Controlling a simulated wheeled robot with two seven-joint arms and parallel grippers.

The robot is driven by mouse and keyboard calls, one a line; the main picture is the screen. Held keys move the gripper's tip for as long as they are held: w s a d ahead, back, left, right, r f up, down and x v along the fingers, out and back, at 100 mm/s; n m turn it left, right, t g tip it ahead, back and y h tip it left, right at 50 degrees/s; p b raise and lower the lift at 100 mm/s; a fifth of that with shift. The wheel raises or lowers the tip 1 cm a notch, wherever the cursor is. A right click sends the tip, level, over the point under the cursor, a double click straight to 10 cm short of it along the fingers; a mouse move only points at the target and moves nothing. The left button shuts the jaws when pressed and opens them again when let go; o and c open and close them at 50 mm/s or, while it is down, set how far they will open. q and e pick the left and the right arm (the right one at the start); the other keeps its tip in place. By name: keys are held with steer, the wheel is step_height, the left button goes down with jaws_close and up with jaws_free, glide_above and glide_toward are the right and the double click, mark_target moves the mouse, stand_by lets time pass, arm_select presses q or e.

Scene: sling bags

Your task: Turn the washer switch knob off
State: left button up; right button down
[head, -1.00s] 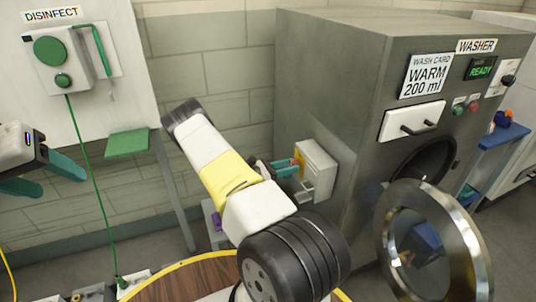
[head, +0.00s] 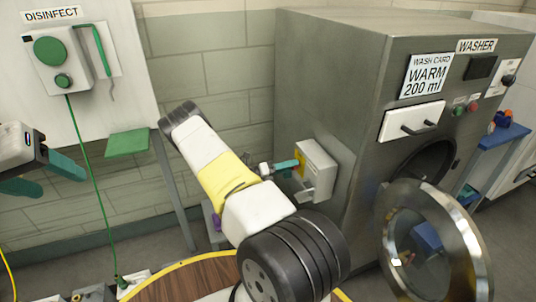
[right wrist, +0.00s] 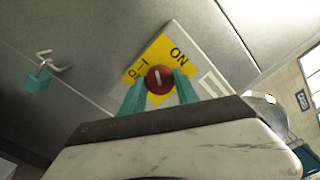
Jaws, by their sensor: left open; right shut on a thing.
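The washer (head: 340,70) is the large grey metal machine at the right in the head view. Its small display (head: 481,68) is dark. A pale switch box (head: 318,165) is on its left side. In the right wrist view, the red round knob (right wrist: 160,80) with a white line sits on a yellow plate (right wrist: 181,56) marked ON. My right gripper (right wrist: 160,92) is shut on the knob, a teal finger on each side. Its teal fingertips (head: 288,164) show at the box in the head view, where the knob is hidden. My left gripper (head: 45,176) is open and empty at the left edge.
The washer's round door (head: 470,240) stands open at the lower right. A round wooden table (head: 185,278) with a yellow rim is below my right arm. A DISINFECT panel (head: 75,110) hangs at the left. A hook with a teal piece (right wrist: 38,80) is left of the switch.

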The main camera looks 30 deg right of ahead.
steer(key=n, duration=0.6)
steer(key=shift+n, duration=0.4)
stand_by(0.3)
steer(key=c, duration=0.9)
jaws_free()
steer(key=shift+a, duration=0.1)
steer(key=a, duration=0.7)
steer(key=shift+w+a, duration=0.35)
steer(key=shift+w, duration=0.1)
